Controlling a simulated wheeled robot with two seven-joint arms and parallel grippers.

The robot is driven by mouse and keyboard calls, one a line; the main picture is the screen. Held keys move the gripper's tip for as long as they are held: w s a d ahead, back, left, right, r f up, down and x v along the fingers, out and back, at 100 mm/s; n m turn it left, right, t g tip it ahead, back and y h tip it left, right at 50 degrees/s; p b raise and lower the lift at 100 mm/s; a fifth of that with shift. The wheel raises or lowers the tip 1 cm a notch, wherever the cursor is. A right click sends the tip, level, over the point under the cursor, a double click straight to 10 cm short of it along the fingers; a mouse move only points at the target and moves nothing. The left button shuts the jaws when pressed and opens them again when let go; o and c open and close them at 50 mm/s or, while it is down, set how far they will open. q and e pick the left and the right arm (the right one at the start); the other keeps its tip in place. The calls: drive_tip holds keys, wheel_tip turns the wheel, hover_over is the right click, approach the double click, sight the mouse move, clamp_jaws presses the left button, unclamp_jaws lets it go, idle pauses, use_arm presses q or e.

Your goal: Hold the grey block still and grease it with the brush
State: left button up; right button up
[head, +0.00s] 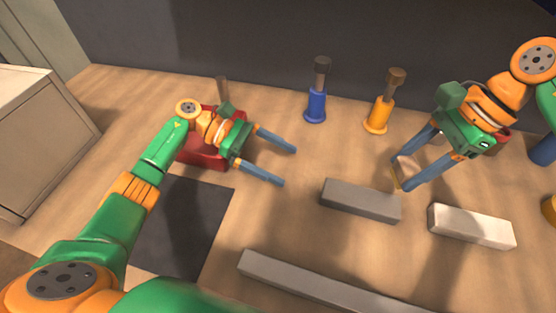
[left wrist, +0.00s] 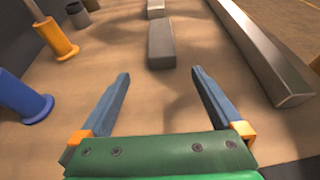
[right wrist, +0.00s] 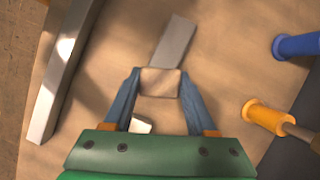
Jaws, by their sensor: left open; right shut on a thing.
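The grey block (head: 360,201) lies on the table right of my left gripper (head: 287,167), which is open, empty and apart from it. The left wrist view shows the block (left wrist: 161,45) ahead of the open fingers. My right gripper (head: 400,181) is shut on a tan, flat-ended thing (right wrist: 160,82), beyond the block's far right end in the head view. I cannot tell if this is the brush. Brown-topped sticks stand in a blue holder (head: 315,108) and an orange holder (head: 377,117); I cannot tell if either is the brush.
A white block (head: 472,228) lies right of the grey block. A long grey bar (head: 330,286) lies in front. A red object (head: 205,152) is partly hidden behind my left gripper. A dark mat (head: 180,230) lies at left, near a pale cabinet (head: 40,135).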

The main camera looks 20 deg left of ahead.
sight(326, 187)
use_arm(q)
drive_tip(key=x, duration=1.2)
drive_tip(key=shift+s+f, duration=0.1)
drive_tip(key=shift+f, duration=0.3)
drive_tip(key=shift+a, duration=0.1)
clamp_jaws()
